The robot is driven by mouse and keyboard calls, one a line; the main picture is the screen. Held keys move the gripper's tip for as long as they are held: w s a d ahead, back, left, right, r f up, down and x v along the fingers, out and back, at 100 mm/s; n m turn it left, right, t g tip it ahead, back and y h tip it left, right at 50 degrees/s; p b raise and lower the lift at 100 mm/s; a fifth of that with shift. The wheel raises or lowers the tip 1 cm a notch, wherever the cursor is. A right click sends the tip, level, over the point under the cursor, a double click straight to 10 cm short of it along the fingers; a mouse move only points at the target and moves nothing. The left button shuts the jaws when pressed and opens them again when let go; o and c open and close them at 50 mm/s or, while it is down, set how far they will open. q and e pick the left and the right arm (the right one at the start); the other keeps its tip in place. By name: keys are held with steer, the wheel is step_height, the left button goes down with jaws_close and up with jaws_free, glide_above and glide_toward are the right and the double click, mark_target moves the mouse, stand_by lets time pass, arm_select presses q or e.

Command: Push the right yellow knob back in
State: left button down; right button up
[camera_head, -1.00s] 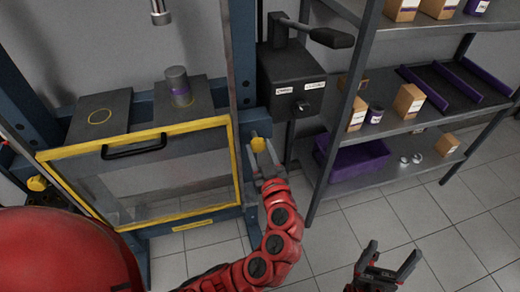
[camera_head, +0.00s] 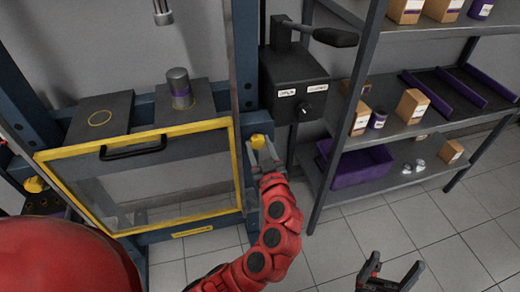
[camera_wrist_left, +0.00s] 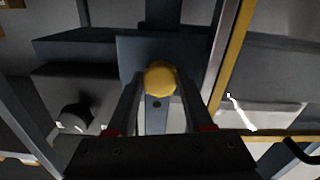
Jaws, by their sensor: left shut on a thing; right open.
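The right yellow knob (camera_head: 258,142) sits on the blue post at the right side of the yellow-framed guard. My left gripper (camera_head: 264,154) is at this knob, with its fingers shut on it. In the left wrist view the knob (camera_wrist_left: 160,78) shows between the two fingertips of the left gripper (camera_wrist_left: 160,90). A small dark hole shows on the blue post just below it in that view. A left yellow knob (camera_head: 35,184) sits on the far left post. My right gripper (camera_head: 393,276) is open and empty at the bottom right, over the floor.
The clear guard with yellow frame (camera_head: 138,222) and black handle is left of the knob. A dark control box (camera_head: 292,80) with a lever stands behind to the right. A shelf rack (camera_head: 400,195) with boxes and a purple bin (camera_head: 352,168) is at right. The floor between is free.

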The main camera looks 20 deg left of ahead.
arm_select(q)
steer(key=c, duration=0.6)
jaws_free()
steer(key=o, duration=0.3)
steer(key=shift+w+a, duration=0.1)
steer(key=shift+w, duration=0.05)
steer(key=shift+b+v, duration=0.9)
steer(key=shift+v, duration=7.9)
